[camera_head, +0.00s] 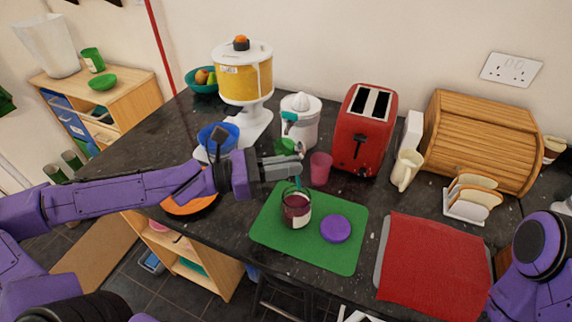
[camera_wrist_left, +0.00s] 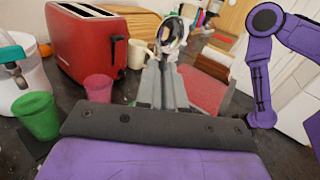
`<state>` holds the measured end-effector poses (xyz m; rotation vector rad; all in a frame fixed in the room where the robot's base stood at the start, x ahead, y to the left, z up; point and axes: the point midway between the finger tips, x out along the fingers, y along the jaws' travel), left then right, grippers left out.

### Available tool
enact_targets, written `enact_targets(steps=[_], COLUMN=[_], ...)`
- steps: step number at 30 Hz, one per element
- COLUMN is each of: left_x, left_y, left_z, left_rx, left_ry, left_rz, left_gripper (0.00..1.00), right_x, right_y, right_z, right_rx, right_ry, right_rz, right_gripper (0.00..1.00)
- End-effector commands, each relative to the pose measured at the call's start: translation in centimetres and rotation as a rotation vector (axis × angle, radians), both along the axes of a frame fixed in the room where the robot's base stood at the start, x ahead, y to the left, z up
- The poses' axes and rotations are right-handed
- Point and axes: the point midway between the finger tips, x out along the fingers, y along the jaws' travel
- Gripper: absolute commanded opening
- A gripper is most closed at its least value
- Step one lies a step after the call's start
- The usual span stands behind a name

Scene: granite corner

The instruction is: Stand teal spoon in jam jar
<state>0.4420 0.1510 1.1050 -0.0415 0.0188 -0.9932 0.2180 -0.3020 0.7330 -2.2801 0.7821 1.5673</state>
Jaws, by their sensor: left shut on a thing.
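The jam jar (camera_head: 297,210), a glass jar with dark red jam, stands open on the green mat (camera_head: 340,262). My left gripper (camera_head: 297,167) is above the jar, shut on the teal spoon (camera_head: 298,182). The spoon's teal handle points down toward the jar mouth; I cannot tell whether its lower end is inside. In the left wrist view the shiny spoon bowl (camera_wrist_left: 173,32) sticks up beyond the closed fingers of my left gripper (camera_wrist_left: 162,65). The jar is hidden in that view. My right gripper is out of view.
A purple lid (camera_head: 335,229) lies on the mat right of the jar. A pink cup (camera_head: 320,168) stands just behind. The red toaster (camera_head: 364,130), white juicer (camera_head: 300,120) and cream jug (camera_head: 406,168) stand farther back. A red cloth (camera_head: 435,265) lies to the right.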

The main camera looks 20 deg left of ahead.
Motion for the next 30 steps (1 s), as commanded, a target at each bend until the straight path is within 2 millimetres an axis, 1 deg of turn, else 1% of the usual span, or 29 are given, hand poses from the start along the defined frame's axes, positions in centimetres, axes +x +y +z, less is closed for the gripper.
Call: enact_targets(steps=[1,19,24,30], left_x=[0.0,0.0,0.0,0.0], left_y=[0.0,0.0,0.0,0.0], left_z=[-1.0,-6.6,-7.3,-7.2], left_rx=[0.000,0.000,0.000,-0.001], left_ry=[0.000,0.000,0.000,0.001], left_rz=[0.000,-0.001,-0.001,-0.001], left_gripper=[0.00,0.00,0.00,0.00], right_x=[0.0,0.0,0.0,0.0], right_y=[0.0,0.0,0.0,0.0], right_z=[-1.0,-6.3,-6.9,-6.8], right_rx=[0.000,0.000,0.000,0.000], right_ry=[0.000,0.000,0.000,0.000], right_rz=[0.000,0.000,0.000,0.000], right_gripper=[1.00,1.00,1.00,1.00])
